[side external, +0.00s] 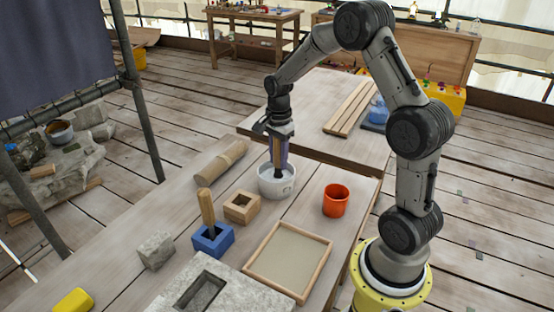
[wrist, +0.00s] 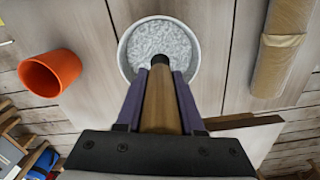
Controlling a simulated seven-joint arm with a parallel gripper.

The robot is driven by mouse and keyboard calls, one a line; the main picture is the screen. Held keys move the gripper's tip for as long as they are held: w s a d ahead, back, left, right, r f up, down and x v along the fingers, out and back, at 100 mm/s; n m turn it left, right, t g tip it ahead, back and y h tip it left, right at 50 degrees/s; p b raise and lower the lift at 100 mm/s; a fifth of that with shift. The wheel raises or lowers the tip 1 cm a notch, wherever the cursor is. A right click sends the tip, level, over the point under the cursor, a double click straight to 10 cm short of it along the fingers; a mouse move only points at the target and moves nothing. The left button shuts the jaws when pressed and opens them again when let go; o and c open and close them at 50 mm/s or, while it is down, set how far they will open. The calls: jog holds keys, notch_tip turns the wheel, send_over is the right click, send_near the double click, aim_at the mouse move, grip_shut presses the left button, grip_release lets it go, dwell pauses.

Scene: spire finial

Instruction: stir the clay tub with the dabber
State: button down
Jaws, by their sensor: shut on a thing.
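The clay tub (side external: 277,188) is a round white-grey bucket on the table. In the wrist view the tub (wrist: 125,55) shows lumpy grey clay inside. My gripper (side external: 278,160) is above the tub, pointing down. In the wrist view my gripper's purple fingers (wrist: 160,88) are shut on the dabber (wrist: 158,100), a wooden handle with a dark end. The dabber's dark lower end reaches into the tub's opening. Whether its tip touches the clay is hard to tell.
An orange cup (side external: 336,200) stands right of the tub. A wooden roll (side external: 221,160) lies left. In front are a square wooden frame (side external: 242,207), a blue block (side external: 212,239) holding a wooden peg, a shallow tray (side external: 288,292) and a stone block (side external: 155,250).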

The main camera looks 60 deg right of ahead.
jog(key=shift+w+a, duration=0.25)
jog(key=shift+w, duration=0.35)
jog(key=shift+s+a, duration=0.3)
jog(key=shift+a, duration=0.2)
jog(key=shift+s+a, duration=0.25)
jog(key=shift+a, duration=0.2)
jog(key=shift+s+d, duration=0.25)
jog(key=shift+s, duration=0.25)
jog(key=shift+s+d, duration=0.1)
jog(key=shift+d, duration=0.7)
jog(key=shift+w+d, duration=0.25)
jog(key=shift+w, duration=0.4)
jog(key=shift+w+a, duration=0.45)
jog(key=shift+w, duration=0.05)
jog(key=shift+s+a, duration=0.55)
jog(key=shift+a, duration=0.3)
jog(key=shift+s+d, duration=0.35)
jog(key=shift+s, duration=0.25)
jog(key=shift+d, duration=0.6)
jog(key=shift+w+d, duration=0.35)
jog(key=shift+w, duration=0.25)
